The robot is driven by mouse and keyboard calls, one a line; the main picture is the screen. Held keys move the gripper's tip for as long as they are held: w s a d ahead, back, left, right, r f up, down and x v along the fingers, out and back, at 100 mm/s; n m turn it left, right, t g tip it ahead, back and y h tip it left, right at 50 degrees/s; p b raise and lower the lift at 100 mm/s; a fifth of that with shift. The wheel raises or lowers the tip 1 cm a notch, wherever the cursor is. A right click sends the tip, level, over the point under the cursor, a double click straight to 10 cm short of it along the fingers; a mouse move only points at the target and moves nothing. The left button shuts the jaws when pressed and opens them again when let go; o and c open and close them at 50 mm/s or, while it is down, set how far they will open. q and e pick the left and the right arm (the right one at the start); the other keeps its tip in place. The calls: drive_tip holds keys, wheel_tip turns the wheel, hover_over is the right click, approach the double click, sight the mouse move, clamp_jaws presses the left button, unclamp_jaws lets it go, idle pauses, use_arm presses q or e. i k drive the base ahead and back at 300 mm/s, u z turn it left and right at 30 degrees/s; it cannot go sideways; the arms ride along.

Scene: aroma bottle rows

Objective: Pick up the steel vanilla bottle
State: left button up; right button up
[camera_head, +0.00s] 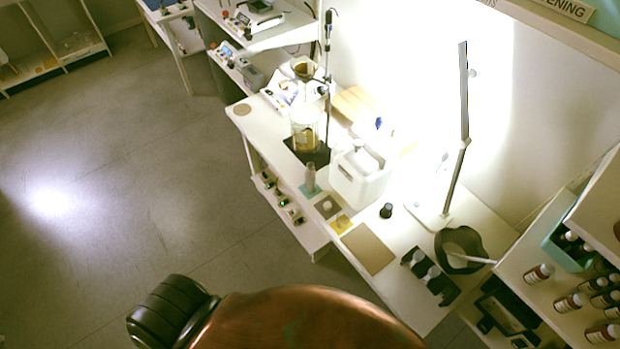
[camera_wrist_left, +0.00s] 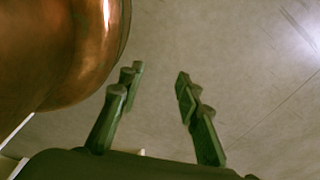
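A slim grey, metallic-looking bottle (camera_head: 310,178) stands upright on a small teal mat near the front edge of the white bench in the head view. It may be the steel vanilla bottle; no label is readable. My left gripper (camera_wrist_left: 158,78) shows in the left wrist view with its fingers apart and nothing between them. Bare floor lies behind the fingers, and the bottle is not in that view. Neither gripper is seen in the head view, so no gripper is seen near the bottle.
A white jug (camera_head: 360,178) stands close right of the bottle, and a glass vessel (camera_head: 304,133) stands behind it. A grey mat (camera_head: 327,207), a yellow mat (camera_head: 342,224) and a tan board (camera_head: 368,249) lie rightward. Dark-brown bottles (camera_head: 571,302) occupy the right shelf. The left floor is clear.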

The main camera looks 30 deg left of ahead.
sight(310, 172)
drive_tip(key=u, duration=1.45)
